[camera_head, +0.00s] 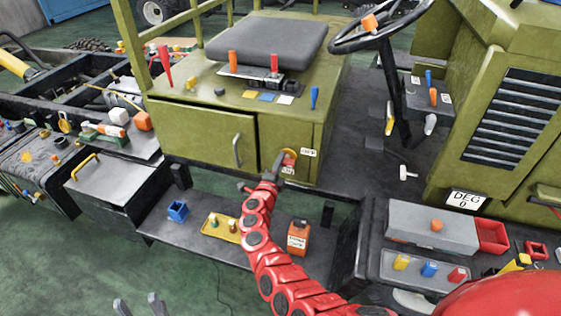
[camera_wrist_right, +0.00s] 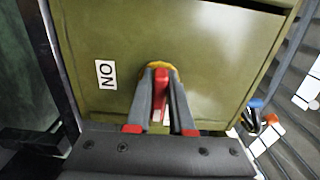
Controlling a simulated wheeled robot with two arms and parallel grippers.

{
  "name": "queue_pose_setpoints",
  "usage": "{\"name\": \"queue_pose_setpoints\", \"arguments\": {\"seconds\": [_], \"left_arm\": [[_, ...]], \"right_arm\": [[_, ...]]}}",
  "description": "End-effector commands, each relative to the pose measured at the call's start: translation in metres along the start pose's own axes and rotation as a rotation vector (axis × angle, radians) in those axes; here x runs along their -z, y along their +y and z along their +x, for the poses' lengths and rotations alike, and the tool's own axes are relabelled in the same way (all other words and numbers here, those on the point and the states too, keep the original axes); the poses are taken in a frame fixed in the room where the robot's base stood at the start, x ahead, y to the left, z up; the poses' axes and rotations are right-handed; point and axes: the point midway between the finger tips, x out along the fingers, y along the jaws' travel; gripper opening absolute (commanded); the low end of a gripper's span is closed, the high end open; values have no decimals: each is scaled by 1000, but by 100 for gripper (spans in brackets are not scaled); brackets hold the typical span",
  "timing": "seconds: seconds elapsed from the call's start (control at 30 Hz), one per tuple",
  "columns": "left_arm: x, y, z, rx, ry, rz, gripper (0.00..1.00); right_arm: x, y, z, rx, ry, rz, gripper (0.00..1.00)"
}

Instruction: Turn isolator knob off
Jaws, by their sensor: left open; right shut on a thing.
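The isolator knob (camera_head: 289,155) has a red handle on a yellow round plate, on the front of the olive cabinet (camera_head: 203,131). In the right wrist view the red handle (camera_wrist_right: 161,78) stands between the two grey fingers of my right gripper (camera_wrist_right: 161,92), which is shut on it. The fingers hide part of the yellow plate. An ON label (camera_wrist_right: 105,74) lies left of the knob in that view. In the head view a label that seems to read OFF (camera_head: 309,152) is right of the knob. My left gripper (camera_head: 139,306) is open and empty at the bottom left.
A black shelf below the cabinet holds a blue box (camera_head: 178,211), a yellow tray (camera_head: 214,233) and an orange box (camera_head: 298,237). A grey box with a red bin (camera_head: 491,236) stands at the right. Green floor (camera_head: 60,270) lies clear at the lower left.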

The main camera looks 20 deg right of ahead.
Motion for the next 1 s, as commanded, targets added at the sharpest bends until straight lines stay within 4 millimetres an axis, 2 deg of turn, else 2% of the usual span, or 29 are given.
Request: {"name": "queue_pose_setpoints", "arguments": {"seconds": [0.13,0.17,0.3,0.67,0.87,1.0], "left_arm": [[0,0,0,0,0,0,52],[0,0,0,0,0,0,52],[0,0,0,0,0,0,52],[0,0,0,0,0,0,52],[0,0,-1,0,0,0,52],[-1,0,-4,0,0,0,52]], "right_arm": [[0,0,0,1,0,-1,0],[0,0,0,1,0,-1,26],[0,0,0,0,0,-1,50],[0,1,-3,-1,-1,1,50],[-1,2,-24,-3,-2,4,50],[0,4,-50,-4,1,5,50]]}}
